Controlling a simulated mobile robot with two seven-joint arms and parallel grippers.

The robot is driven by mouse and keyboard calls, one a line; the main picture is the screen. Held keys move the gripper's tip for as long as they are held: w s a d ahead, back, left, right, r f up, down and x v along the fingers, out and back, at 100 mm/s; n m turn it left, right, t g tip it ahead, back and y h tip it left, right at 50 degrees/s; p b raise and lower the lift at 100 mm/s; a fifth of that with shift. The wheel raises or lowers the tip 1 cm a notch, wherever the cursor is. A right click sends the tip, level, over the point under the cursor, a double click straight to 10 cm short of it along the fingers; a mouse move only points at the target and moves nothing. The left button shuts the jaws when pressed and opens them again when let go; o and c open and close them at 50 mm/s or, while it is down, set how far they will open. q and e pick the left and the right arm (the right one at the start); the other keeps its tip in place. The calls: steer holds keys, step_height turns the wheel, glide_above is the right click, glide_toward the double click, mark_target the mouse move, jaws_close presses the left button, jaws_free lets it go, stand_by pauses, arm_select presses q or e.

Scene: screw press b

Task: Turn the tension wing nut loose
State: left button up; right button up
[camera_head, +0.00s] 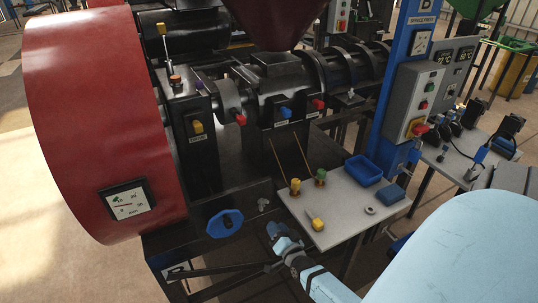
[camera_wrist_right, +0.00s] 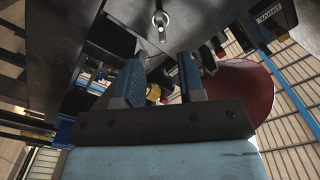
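A small grey metal fitting, which looks like the tension wing nut (camera_head: 263,204), sits on the dark front frame of the press, right of the blue handwheel (camera_head: 225,223). In the right wrist view a pale metal stud or nut (camera_wrist_right: 160,20) shows beyond the fingers and looks like the same part. My right gripper (camera_head: 276,232) is just below and right of it in the head view, apart from it. Its two blue-padded fingers (camera_wrist_right: 161,75) are spread with nothing held between them. My left gripper is not in view.
A grey shelf (camera_head: 340,205) with yellow and green-topped items, a blue tray (camera_head: 363,171) and a metal ring (camera_head: 370,210) lies right of the fitting. A large red guard (camera_head: 95,110) stands at left. A control box (camera_head: 414,102) is on the blue post.

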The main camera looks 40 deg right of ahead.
steer(key=v, duration=0.4)
steer(key=shift+s, duration=0.1)
steer(key=shift+a+r, duration=0.1)
stand_by(0.6)
steer(key=s+a+r+n+g+y+p, duration=0.2)
steer(key=s+a+r+n+y+p, duration=0.1)
steer(key=a, duration=0.5)
steer(key=s+a+r+n+g+y+p, duration=0.2)
steer(key=s+a+r+n+y+p, duration=0.1)
steer(key=a, duration=0.5)
steer(key=s+a+r+n+g+y+p, duration=0.2)
steer(key=s+a+r+n+p, duration=0.1)
steer(key=s+a+n, duration=0.3)
steer(key=a+r+n, duration=0.1)
steer(key=a+n, duration=0.1)
steer(key=shift+a+r+y+p, duration=0.35)
steer(key=shift+a+y+p, duration=0.05)
steer(key=shift+s, duration=0.1)
steer(key=shift+d, duration=0.1)
